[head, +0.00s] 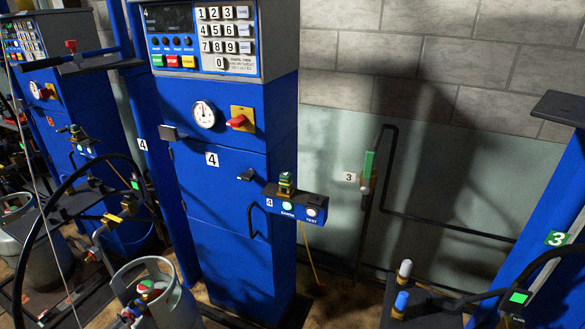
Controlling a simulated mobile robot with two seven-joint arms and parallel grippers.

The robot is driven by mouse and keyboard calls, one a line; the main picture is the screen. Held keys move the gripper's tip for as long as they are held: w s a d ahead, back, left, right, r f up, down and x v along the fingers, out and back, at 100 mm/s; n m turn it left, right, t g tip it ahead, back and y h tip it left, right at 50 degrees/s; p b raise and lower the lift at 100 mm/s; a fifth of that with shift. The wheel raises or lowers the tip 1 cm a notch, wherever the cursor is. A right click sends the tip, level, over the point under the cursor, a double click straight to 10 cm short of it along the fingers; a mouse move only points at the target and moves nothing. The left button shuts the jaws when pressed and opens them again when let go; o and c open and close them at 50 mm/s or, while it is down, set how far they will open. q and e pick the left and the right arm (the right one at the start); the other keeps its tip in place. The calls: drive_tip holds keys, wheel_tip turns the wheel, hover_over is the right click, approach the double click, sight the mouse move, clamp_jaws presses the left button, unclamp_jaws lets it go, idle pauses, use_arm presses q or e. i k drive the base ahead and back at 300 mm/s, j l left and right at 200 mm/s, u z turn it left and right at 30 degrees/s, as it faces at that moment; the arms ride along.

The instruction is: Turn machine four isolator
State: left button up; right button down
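Machine four is the tall blue scale cabinet (225,195) in the head view, marked with a 4 label (212,160). Its isolator is a red rotary handle (237,121) on a yellow plate (249,113), on the upper front, right of a round white gauge (204,114). The handle's grip points toward the left of the picture, slightly downward. Nothing is touching it. Neither of my grippers shows in this view.
A keypad panel (222,35) sits above the isolator. A side bracket with a green-topped device (287,183) juts right. A grey gas cylinder (172,300) stands at the front left. Another blue machine (65,110) stands left; machine three (545,220) is right. A grey wall is behind.

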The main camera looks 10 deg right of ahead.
sight(240, 119)
drive_tip(key=i+j+u, duration=0.1)
drive_tip(key=u, duration=0.25)
drive_tip(key=i+j+z, duration=0.2)
drive_tip(key=i, duration=0.2)
drive_tip(key=i+j+z, duration=0.15)
drive_tip(key=i+j, duration=0.15)
drive_tip(key=i, duration=0.1)
